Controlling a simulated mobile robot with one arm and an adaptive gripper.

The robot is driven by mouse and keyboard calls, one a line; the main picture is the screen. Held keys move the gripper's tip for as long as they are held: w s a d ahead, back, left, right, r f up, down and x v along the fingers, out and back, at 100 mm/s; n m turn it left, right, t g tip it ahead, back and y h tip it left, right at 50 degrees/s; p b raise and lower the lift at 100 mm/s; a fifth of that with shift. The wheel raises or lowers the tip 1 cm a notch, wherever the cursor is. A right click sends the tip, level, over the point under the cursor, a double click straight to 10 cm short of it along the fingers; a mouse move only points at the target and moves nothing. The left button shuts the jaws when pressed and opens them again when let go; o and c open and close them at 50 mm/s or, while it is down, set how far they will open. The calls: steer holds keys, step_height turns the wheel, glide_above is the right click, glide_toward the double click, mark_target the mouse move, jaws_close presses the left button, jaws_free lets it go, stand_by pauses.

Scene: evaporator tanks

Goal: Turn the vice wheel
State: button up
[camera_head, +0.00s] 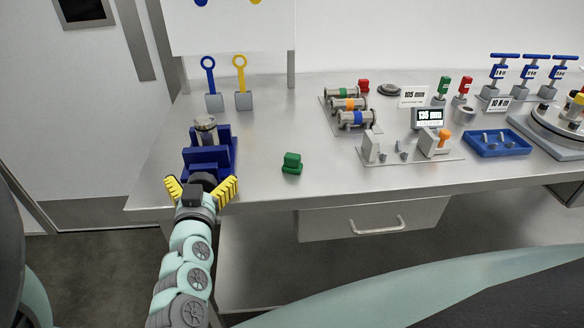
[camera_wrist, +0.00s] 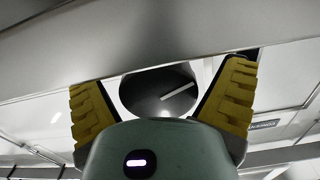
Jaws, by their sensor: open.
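A blue vice (camera_head: 210,152) stands at the left front edge of the metal bench, with a metal cylinder (camera_head: 205,130) in its upper part. The dark round vice wheel (camera_head: 203,179) is on its front side, partly hidden by my gripper. In the wrist view the wheel (camera_wrist: 150,94) is a dark disc with a pale bar across it, between my fingers. My gripper (camera_head: 202,184) is open, its yellow ribbed fingers spread on either side of the wheel. In the wrist view my gripper (camera_wrist: 163,95) shows a gap between the left finger and the wheel.
A green block (camera_head: 291,163) lies on the bench right of the vice. Blue and yellow ring-topped tools (camera_head: 226,85) stand behind it. A fixture with a display (camera_head: 410,148) and a blue tray (camera_head: 497,143) are farther right. A drawer (camera_head: 372,219) is below the bench top.

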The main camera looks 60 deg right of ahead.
steer(key=shift+w+d, duration=0.1)
steer(key=c, duration=1.2)
